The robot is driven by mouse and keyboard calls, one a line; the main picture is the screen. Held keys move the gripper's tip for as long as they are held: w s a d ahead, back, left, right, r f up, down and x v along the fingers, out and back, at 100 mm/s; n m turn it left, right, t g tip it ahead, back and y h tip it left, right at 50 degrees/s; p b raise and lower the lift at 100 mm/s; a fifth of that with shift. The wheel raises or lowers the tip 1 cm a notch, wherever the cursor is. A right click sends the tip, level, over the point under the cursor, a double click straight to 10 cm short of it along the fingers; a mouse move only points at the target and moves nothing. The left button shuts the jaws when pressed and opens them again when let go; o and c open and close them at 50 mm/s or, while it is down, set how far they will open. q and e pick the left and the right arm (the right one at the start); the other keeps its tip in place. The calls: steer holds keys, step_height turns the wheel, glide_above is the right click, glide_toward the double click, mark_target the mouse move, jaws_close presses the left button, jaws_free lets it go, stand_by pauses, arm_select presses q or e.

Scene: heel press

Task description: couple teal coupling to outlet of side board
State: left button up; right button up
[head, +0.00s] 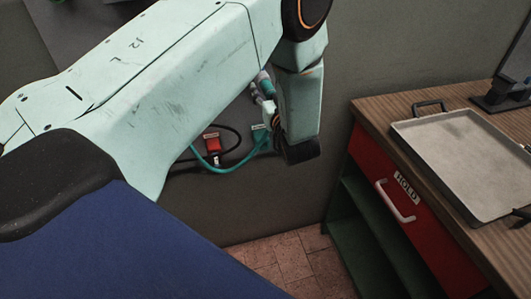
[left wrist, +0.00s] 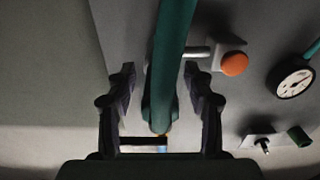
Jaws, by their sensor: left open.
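In the left wrist view a teal hose (left wrist: 174,45) comes down from the top and ends in a wider teal coupling (left wrist: 158,112). My left gripper (left wrist: 162,78) is open, one dark finger on each side of it, with gaps between the fingers and the teal part. In the head view the teal hose (head: 228,168) hangs in a loop against the wall. My left gripper (head: 288,146) is at the wall end of my arm, its fingers mostly hidden. I cannot clearly make out the outlet of the side board. My right gripper is in neither view.
An orange knob (left wrist: 234,64), a round gauge (left wrist: 292,79) and a small metal plate (left wrist: 262,142) are on the right in the left wrist view. A red block (head: 212,143) with a black cable is on the wall. A wooden-topped cabinet (head: 373,104) carrying a tray (head: 455,150) stands right.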

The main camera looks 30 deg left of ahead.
arm_select(q)
steer(key=shift+s+d+r, duration=0.1)
steer(key=shift+d, duration=0.05)
steer(key=v, duration=0.7)
steer(key=shift+s, duration=0.1)
steer(key=s+d+f+m+g+h+b, duration=0.15)
steer(key=s+f+m+h, duration=0.3)
steer(key=f, duration=0.45)
steer(key=s+d+f+m+g+h+b, duration=0.1)
steer(key=s+d+f+m+g+h, duration=0.3)
steer(key=f, duration=0.6)
steer(key=s+d+f+g+h+b, duration=0.1)
steer(key=s+f+g+b, duration=0.1)
steer(key=s+f, duration=0.3)
steer(key=s+f+g+h+b, duration=0.2)
steer(key=s+f, duration=0.3)
steer(key=s, duration=0.8)
steer(key=s+d+f+m+g+h+b, duration=0.1)
steer(key=s+f+g+h+b, duration=0.1)
steer(key=s+f, duration=0.4)
steer(key=s+b, duration=0.1)
steer(key=s, duration=0.2)
steer(key=shift+d, duration=0.3)
